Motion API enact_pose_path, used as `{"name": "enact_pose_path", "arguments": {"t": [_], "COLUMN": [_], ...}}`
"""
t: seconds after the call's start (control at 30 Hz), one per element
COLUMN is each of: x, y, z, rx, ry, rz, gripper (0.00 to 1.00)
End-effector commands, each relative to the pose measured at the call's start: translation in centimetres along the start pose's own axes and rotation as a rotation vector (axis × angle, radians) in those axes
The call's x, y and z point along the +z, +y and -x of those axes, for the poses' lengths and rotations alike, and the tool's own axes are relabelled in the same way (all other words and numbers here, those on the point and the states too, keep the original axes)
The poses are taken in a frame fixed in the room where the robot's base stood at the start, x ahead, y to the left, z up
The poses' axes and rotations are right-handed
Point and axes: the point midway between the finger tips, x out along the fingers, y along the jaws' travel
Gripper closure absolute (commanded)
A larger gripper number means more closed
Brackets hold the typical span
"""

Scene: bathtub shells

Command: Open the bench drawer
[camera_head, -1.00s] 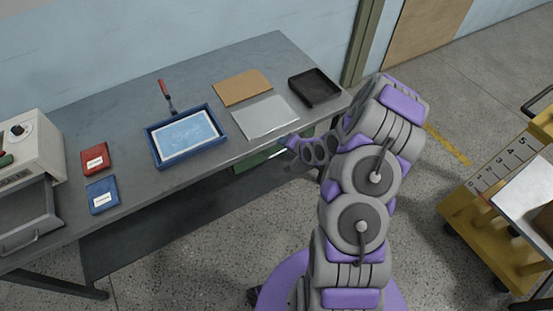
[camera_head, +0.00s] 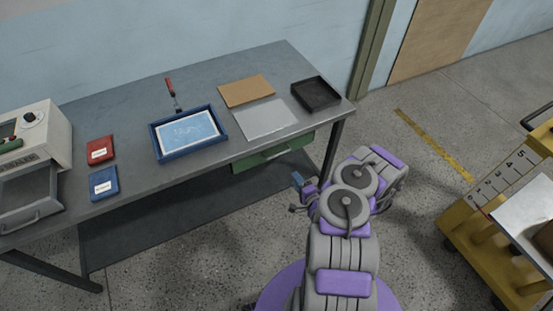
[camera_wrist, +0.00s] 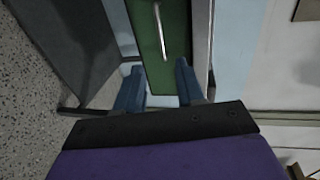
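The green bench drawer (camera_head: 250,164) sits under the right half of the grey workbench's front edge. It looks shut. Its pale bar handle (camera_head: 277,152) runs across its front. In the wrist view the green drawer front (camera_wrist: 148,60) appears turned on end, with the handle (camera_wrist: 161,30) near the top. My gripper (camera_head: 298,184) is in front of and below the drawer, apart from it. In the wrist view its two blue fingers stand wide apart with nothing between them (camera_wrist: 159,86). The handle lies beyond the fingertips.
The bench top (camera_head: 95,130) holds a blue-framed screen (camera_head: 187,134), a black tray (camera_head: 316,95), a brown board (camera_head: 246,90) and a clear sheet (camera_head: 264,119). A bench leg (camera_head: 333,150) stands right of the drawer. A yellow cart (camera_head: 490,210) is at the right.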

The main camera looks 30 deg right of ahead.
Motion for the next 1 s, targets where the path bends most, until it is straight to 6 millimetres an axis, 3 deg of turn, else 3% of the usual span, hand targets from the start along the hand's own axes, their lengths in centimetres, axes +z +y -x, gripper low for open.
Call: {"name": "enact_pose_path", "arguments": {"t": [1.0], "x": [0.1], "y": [0.2], "z": [-15.5], "rx": [0.001], "ry": [-0.004], "rz": [0.008], "gripper": [0.62]}}
